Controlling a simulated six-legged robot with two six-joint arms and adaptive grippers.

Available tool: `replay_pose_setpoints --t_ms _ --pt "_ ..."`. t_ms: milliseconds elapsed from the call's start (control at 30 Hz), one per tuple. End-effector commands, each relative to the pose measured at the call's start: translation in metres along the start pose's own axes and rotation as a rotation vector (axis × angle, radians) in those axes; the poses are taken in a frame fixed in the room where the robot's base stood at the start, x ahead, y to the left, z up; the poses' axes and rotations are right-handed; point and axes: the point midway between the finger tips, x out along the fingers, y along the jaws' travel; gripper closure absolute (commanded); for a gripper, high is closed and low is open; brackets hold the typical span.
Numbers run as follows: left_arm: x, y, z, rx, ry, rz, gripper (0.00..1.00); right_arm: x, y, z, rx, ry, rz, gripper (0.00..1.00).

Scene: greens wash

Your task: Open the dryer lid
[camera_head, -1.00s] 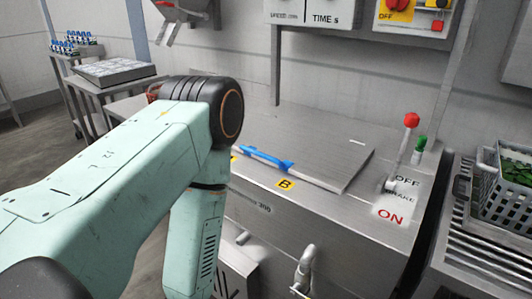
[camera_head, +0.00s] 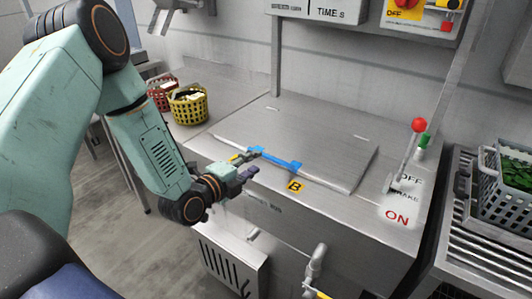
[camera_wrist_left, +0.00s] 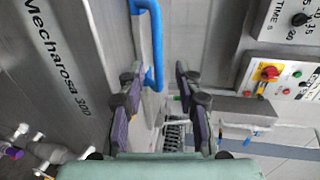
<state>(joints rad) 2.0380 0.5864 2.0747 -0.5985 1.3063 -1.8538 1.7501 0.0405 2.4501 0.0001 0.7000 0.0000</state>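The dryer lid (camera_head: 325,150) is a flat grey metal panel lying shut on the dryer top. Its blue handle (camera_head: 275,160) runs along the front edge and also shows in the left wrist view (camera_wrist_left: 157,45). My left gripper (camera_head: 248,166) is at the handle's left end, just in front of the lid edge. In the left wrist view my left gripper (camera_wrist_left: 157,78) has its fingers apart, with the end of the blue handle showing between them, closer to the left finger. I cannot tell whether they touch. My right gripper is not in view.
A brake lever with a red knob (camera_head: 418,125) stands right of the lid. A yellow basket (camera_head: 188,106) and a red basket (camera_head: 160,97) are behind my left arm. A grey crate of greens (camera_head: 507,190) is at the right. A pipe (camera_head: 315,262) sticks out in front.

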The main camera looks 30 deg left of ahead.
Motion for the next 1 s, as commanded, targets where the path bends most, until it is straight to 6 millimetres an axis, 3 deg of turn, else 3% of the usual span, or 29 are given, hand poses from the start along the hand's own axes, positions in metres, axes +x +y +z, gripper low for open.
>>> replay_pose_setpoints --t_ms 300,500,867,1000 --pt "0.048 0.003 -0.002 0.002 0.003 0.001 0.66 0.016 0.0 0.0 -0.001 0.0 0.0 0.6" --pt "0.068 0.003 0.001 -0.003 0.001 0.003 0.66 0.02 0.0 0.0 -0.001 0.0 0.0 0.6" --pt "0.072 0.002 0.003 -0.005 -0.001 0.004 0.66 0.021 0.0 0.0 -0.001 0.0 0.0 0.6" --pt "0.072 0.002 0.003 -0.005 -0.001 0.004 0.78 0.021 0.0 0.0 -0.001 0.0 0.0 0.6"
